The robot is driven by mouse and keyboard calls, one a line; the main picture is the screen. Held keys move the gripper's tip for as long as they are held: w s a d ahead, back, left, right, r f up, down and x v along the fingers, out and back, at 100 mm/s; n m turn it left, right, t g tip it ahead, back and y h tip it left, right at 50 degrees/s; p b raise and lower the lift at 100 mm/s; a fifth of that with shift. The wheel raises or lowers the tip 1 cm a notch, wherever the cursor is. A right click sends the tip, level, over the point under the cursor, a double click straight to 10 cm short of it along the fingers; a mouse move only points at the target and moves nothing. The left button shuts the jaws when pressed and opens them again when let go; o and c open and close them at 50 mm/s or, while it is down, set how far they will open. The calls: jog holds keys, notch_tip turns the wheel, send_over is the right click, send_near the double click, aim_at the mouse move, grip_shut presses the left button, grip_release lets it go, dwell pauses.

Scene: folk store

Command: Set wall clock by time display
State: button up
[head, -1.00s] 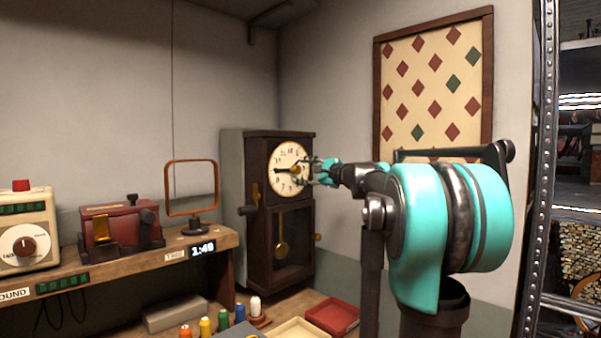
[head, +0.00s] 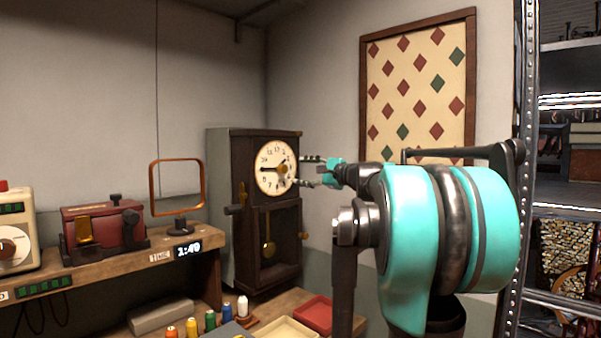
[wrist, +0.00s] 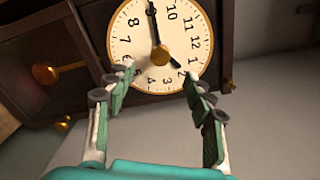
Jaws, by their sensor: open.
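The wall clock (head: 250,215) is a dark wooden pendulum case with a cream round dial. In the wrist view the dial (wrist: 122,50) appears turned; its long hand (wrist: 153,22) points near 9 and its short hand (wrist: 176,63) between 1 and 2. A brass knob (wrist: 160,54) sits at the dial's centre. The time display (head: 187,249) on the shelf edge reads 1:49. My gripper (head: 309,172) is open and empty, just in front of the dial's right side. Its fingertips (wrist: 160,76) are spread below the knob in the wrist view, apart from it.
A wooden shelf (head: 120,262) at left holds a red device (head: 103,228) and an orange-framed stand (head: 177,190). Several thread spools, a cream tray (head: 282,330) and a red tray (head: 313,314) lie below the clock. A metal rack (head: 522,180) stands at right.

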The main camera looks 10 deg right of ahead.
aim_at(285, 169)
jog(key=shift+c, duration=0.3)
jog(key=shift+w+a+n, duration=0.75)
jog(key=shift+w+n, duration=0.3)
jog(key=shift+n, duration=2.8)
jog(key=shift+w+a+n, duration=0.8)
jog(key=shift+w+n, duration=0.25)
jog(key=shift+n, duration=2.85)
jog(key=shift+w+a+n, duration=0.75)
jog(key=shift+w+n, duration=0.3)
jog(key=shift+n, duration=2.8)
jog(key=shift+w, duration=0.1)
jog(key=c, duration=0.8)
jog(key=shift+o, duration=0.2)
